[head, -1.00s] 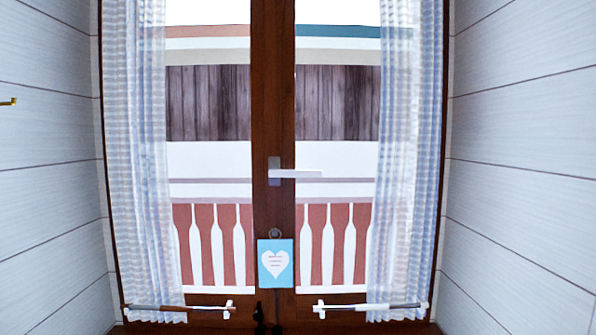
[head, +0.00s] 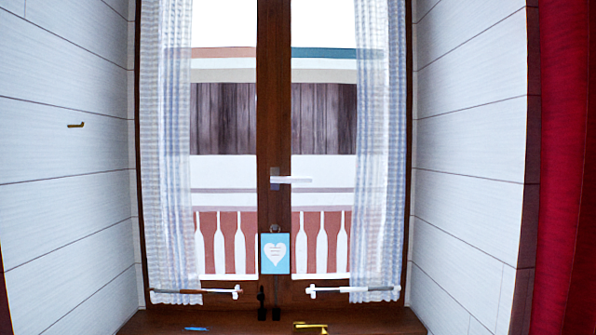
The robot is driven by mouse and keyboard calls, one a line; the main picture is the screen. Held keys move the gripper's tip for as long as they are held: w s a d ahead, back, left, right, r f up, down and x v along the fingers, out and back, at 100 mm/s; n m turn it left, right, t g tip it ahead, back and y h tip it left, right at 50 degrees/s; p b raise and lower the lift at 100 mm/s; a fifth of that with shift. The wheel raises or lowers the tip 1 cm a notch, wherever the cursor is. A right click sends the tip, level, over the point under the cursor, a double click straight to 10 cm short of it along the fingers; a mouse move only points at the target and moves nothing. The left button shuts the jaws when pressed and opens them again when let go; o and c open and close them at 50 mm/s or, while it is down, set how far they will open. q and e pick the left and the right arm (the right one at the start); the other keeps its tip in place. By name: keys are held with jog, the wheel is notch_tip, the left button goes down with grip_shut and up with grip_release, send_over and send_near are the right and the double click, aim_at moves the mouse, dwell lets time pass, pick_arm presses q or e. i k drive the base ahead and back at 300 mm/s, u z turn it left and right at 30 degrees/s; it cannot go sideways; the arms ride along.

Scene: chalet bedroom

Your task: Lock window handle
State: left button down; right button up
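The white window handle (head: 291,180) sits on the middle wooden post of the window (head: 273,110), in the head view. Its lever points to the right, horizontally. A blue card with a white heart (head: 275,252) hangs on the post below the handle. Neither of my grippers shows in the view.
Sheer white curtains (head: 175,150) hang at both sides of the window. A wooden sill (head: 380,320) with a gold-coloured item (head: 311,327) and a small blue item (head: 196,328) lies below. A red curtain (head: 565,160) stands at the far right. Plank walls flank the window.

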aim_at(274, 180)
jog(key=z, duration=0.25)
jog(key=i, duration=1.05)
jog(key=u, duration=0.25)
